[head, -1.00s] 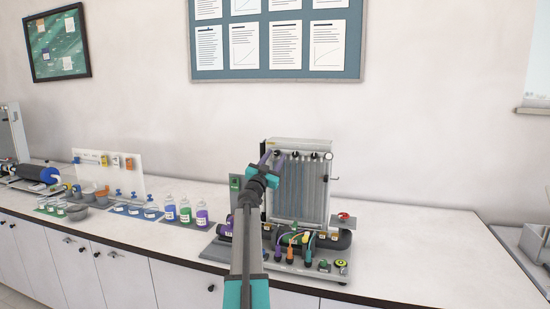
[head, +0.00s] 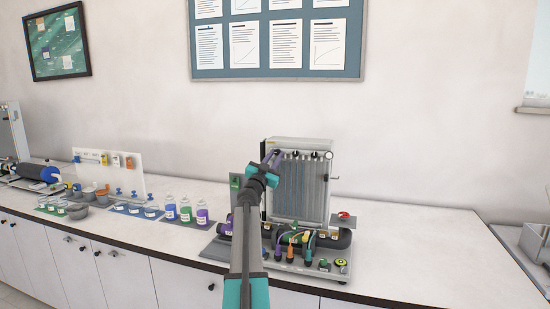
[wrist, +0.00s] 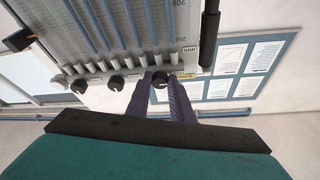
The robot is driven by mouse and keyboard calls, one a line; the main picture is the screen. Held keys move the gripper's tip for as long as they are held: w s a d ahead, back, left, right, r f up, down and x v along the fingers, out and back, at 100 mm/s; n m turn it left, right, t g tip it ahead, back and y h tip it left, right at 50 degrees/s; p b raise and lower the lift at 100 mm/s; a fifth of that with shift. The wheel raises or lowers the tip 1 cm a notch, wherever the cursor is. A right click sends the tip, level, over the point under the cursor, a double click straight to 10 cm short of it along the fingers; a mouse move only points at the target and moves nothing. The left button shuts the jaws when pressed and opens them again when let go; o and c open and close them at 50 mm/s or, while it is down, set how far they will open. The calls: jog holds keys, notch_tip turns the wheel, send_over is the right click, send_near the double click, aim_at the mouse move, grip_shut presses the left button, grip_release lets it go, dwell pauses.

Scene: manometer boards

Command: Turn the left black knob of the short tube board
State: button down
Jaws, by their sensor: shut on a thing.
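The short tube board (head: 327,190) stands upright on the bench, with a row of black knobs along its top. My gripper (head: 270,157) reaches the upper left of this board in the head view. In the wrist view, which shows the board upside down, my gripper's two purple fingers (wrist: 160,88) sit on either side of the left black knob (wrist: 160,79) and are shut on it. The middle black knob (wrist: 116,83) and the right black knob (wrist: 80,86) are free beside it. In the head view, my fingers hide most of the left knob.
Hoses with green and orange fittings (head: 291,253) and a red-topped part (head: 343,215) are at the board's foot. Bottles (head: 186,210) stand to the left. The bench right of the board (head: 430,245) is clear.

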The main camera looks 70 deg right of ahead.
jog(key=shift+m, duration=0.3)
jog(key=m+g+p, duration=0.1)
jog(key=m+p, duration=0.1)
jog(key=m, duration=0.1)
jog(key=m+g+y, duration=0.1)
jog(key=shift+w+r+m+g+p, duration=0.2)
jog(key=shift+w+m+g+p, duration=0.1)
jog(key=shift+m+p, duration=0.1)
jog(key=m+y+p, duration=0.1)
jog(key=m, duration=0.1)
jog(key=m+g+p, duration=0.1)
jog(key=m, duration=0.2)
jog(key=shift+w+r+m+y, duration=0.1)
jog(key=shift+m+y, duration=0.2)
jog(key=shift+y, duration=0.1)
jog(key=m, duration=0.2)
jog(key=m+y+p, duration=0.2)
jog(key=m, duration=0.1)
jog(key=shift+r+m+g, duration=0.3)
jog(key=shift+g, duration=0.1)
jog(key=shift+m+t+y+p, duration=0.3)
jog(key=shift+m+y+p, duration=0.45)
jog(key=shift+m, duration=1.05)
jog(key=c, duration=1.6)
grip_release()
jog(key=shift+r, duration=0.1)
jog(key=shift+o, duration=0.2)
